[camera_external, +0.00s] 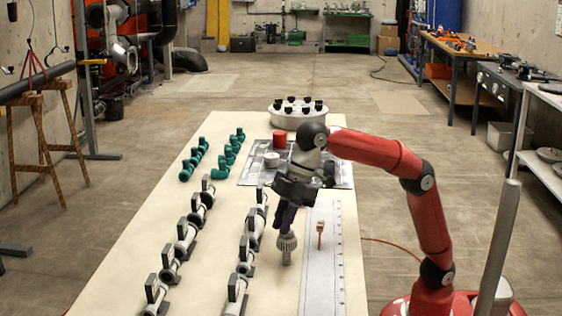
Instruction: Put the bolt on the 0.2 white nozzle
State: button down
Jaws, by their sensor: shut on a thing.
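My gripper (286,228) points down over the right part of the long table, with dark fingers. It is shut on a grey ribbed piece (287,250), which looks like the bolt and hangs upright just left of the ruler strip. I cannot tell whether its lower end touches the table. White pipe pieces with dark grey blocks stand in two rows, one at the left (186,237) and one nearer my gripper (246,252). No 0.2 label is readable, so I cannot tell which is the 0.2 white nozzle.
A ruler strip (320,281) lies at the right, with a small brown piece (320,231) on it. Behind are a grey plate (255,176), a red cylinder (279,139), a white cylinder (271,159), several green elbows (223,164) and a round white tray (290,121) with black knobs.

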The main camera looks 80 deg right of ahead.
jog(key=shift+f, duration=0.2)
jog(key=c, duration=1.4)
grip_release()
jog(key=shift+o, duration=0.2)
jog(key=shift+r, duration=0.1)
jog(key=shift+s+d+r, duration=0.1)
jog(key=shift+r, duration=0.4)
jog(key=p+v, duration=0.2)
jog(key=v, duration=0.9)
